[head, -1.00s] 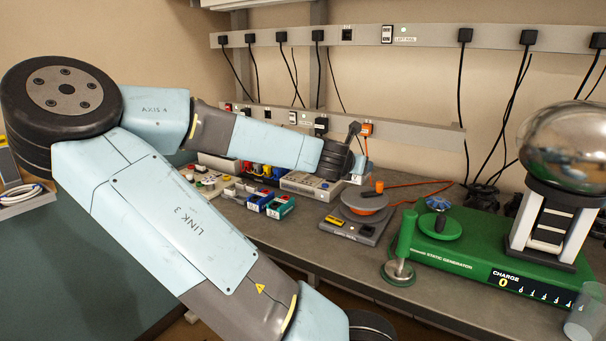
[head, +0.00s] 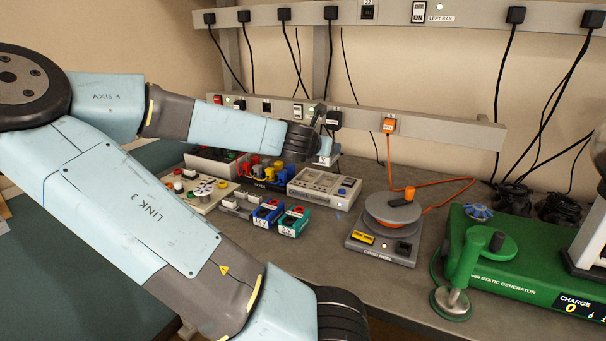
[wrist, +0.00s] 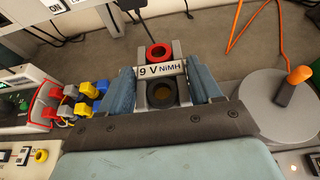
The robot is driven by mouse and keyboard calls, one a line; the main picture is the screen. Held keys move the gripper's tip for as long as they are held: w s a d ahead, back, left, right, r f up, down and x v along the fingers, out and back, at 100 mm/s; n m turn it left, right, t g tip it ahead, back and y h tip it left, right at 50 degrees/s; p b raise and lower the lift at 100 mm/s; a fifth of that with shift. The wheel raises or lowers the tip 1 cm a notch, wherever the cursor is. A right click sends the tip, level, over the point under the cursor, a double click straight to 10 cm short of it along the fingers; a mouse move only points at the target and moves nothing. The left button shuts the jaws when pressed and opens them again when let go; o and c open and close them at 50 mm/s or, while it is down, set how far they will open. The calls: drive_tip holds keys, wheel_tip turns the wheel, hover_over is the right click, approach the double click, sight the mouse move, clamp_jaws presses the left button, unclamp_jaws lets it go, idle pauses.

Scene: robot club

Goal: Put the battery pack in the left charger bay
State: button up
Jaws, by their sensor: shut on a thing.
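My gripper (wrist: 163,86) is shut on a pale battery pack (wrist: 174,69) labelled "9 V NiMH". The pack has a red ring terminal and a dark one, and sits between the two blue fingers in the wrist view. In the head view my gripper (head: 325,150) is at the back of the bench, seen above the far edge of the grey charger (head: 345,192). Only a small pale bit of the held pack shows there. The charger lies flat with recessed bays on top; the left bay is too small to make out clearly.
Blue (head: 267,214) and teal (head: 292,222) packs lie in front of the charger. Colourful plugs crowd its left. A grey cord reel (head: 392,209) with an orange cord stands to its right, then the green static generator (head: 520,262). A socket rail (head: 445,128) runs behind.

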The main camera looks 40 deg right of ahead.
drive_tip(key=w+d+f, duration=0.1)
drive_tip(key=w+f, duration=0.1)
drive_tip(key=w, duration=0.1)
drive_tip(key=w+d+f, duration=0.1)
drive_tip(key=w+f, duration=0.2)
drive_tip(key=w, duration=0.1)
drive_tip(key=w+d+f, duration=0.2)
drive_tip(key=w+f, duration=0.1)
drive_tip(key=w, duration=0.1)
drive_tip(key=shift+w, duration=0.15)
drive_tip(key=shift+w+d+f, duration=0.1)
drive_tip(key=shift+w+f, duration=0.35)
drive_tip(key=shift+f, duration=0.15)
drive_tip(key=shift+w+d+f, duration=0.1)
drive_tip(key=shift+w+f, duration=0.05)
drive_tip(key=shift+f, duration=0.75)
drive_tip(key=shift+w+f, duration=0.1)
drive_tip(key=shift+f, duration=0.8)
drive_tip(key=o, duration=1.3)
drive_tip(key=v, duration=1.2)
drive_tip(key=shift+r, duration=0.1)
